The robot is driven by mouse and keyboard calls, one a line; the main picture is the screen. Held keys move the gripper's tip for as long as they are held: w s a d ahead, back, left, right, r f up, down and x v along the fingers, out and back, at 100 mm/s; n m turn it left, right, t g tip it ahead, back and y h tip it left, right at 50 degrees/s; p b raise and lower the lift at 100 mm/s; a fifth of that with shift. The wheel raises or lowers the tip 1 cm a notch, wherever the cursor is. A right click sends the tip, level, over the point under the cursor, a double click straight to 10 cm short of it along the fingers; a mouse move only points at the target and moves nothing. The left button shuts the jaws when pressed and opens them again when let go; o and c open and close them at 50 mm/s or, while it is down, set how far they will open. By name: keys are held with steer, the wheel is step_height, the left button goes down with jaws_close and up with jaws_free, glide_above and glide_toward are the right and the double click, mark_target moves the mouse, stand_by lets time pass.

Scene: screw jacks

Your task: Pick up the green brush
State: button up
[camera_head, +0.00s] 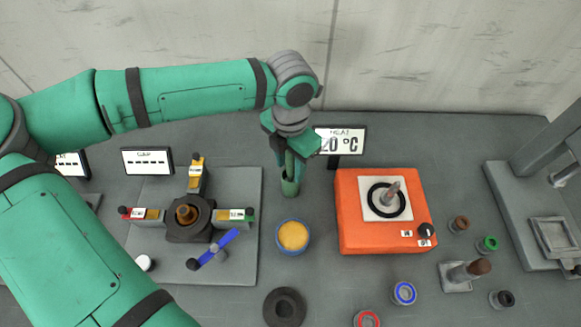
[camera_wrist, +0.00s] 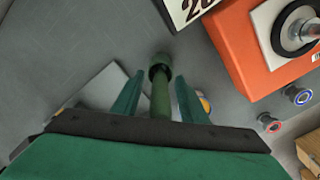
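The green brush (camera_wrist: 160,98) shows in the wrist view as a slim green handle running from the dark green holder (camera_wrist: 160,66) toward my gripper. In the head view the holder (camera_head: 290,187) stands on the table behind the yellow-filled bowl, and my gripper hides most of the brush. My gripper (camera_head: 290,158) points down over the holder. In the wrist view its fingers (camera_wrist: 160,100) stand on either side of the handle, with gaps visible on both sides. My gripper is open, and the brush's lower end is hidden in the holder.
An orange hot plate (camera_head: 350,237) with a temperature display (camera_head: 342,141) stands close to the right. A blue-rimmed bowl (camera_head: 293,236) is just in front. A clamp fixture (camera_head: 188,235) on a grey plate is at left. Several small rings and parts lie at right.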

steer(key=shift+f, duration=0.45)
jaws_close()
steer(key=shift+r, duration=0.1)
step_height(320, 180, up, 9)
steer(key=shift+f, duration=0.1)
steer(key=shift+d+r, duration=0.1)
steer(key=shift+r, duration=0.45)
